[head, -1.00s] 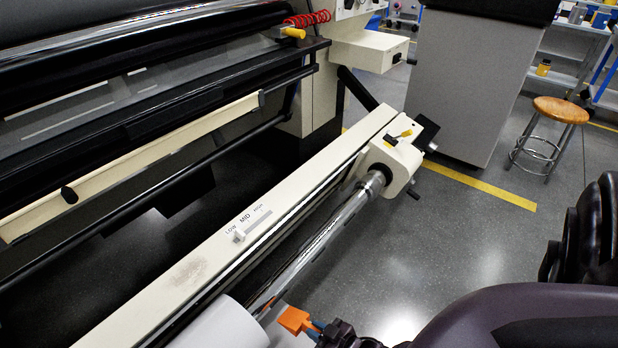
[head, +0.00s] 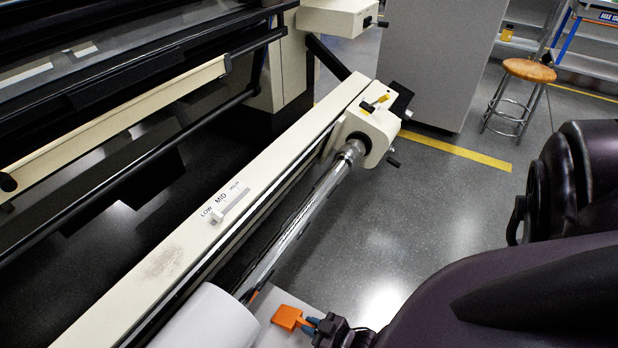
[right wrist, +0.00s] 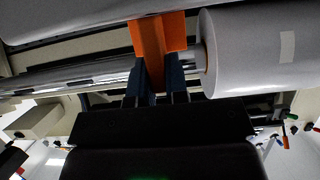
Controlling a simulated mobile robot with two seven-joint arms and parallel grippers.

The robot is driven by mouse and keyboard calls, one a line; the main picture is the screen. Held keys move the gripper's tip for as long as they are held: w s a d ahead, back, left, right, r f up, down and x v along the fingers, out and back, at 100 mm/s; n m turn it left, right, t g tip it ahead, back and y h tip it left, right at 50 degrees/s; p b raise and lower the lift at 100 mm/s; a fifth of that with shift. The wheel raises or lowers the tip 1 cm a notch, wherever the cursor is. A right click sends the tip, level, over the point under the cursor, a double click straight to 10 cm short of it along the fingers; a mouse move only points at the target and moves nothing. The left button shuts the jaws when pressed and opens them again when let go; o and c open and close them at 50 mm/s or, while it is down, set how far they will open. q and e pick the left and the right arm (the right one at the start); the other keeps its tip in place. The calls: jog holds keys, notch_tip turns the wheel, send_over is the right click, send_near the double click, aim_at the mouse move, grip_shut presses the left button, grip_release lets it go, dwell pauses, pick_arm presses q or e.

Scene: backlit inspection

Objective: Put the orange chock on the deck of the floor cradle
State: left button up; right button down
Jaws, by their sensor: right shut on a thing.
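The orange chock (head: 286,317) is in the blue fingers of my right gripper (head: 310,323), at the bottom of the head view. In the right wrist view the chock (right wrist: 160,38) stands out beyond the shut fingers (right wrist: 160,80), beside the white roll (right wrist: 268,50). A pale flat surface (head: 262,303) shows around the chock, right of the roll; it may be the floor cradle's deck, and its edges are mostly hidden. I cannot tell whether the chock touches it. My left gripper is not in view.
The metal shaft (head: 310,215) runs from the white roll to a cream end block (head: 372,135). A cream beam (head: 200,220) with a LOW/MID/HIGH slider lies along it. A wooden stool (head: 529,71) stands far right. Open floor (head: 440,220) lies right of the shaft.

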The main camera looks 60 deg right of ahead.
jog(key=shift+w+r, duration=0.1)
jog(key=c, duration=1.5)
grip_release()
jog(key=shift+f, duration=0.2)
jog(key=shift+c, duration=0.2)
jog(key=o, duration=0.4)
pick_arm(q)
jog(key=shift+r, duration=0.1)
pick_arm(e)
jog(key=shift+r, duration=0.25)
jog(key=shift+s+r, duration=0.15)
jog(key=shift+s, duration=0.2)
pick_arm(q)
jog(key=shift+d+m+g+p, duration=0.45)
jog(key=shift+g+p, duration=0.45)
jog(key=shift+p, duration=1.05)
pick_arm(e)
jog(key=shift+v, duration=5.65)
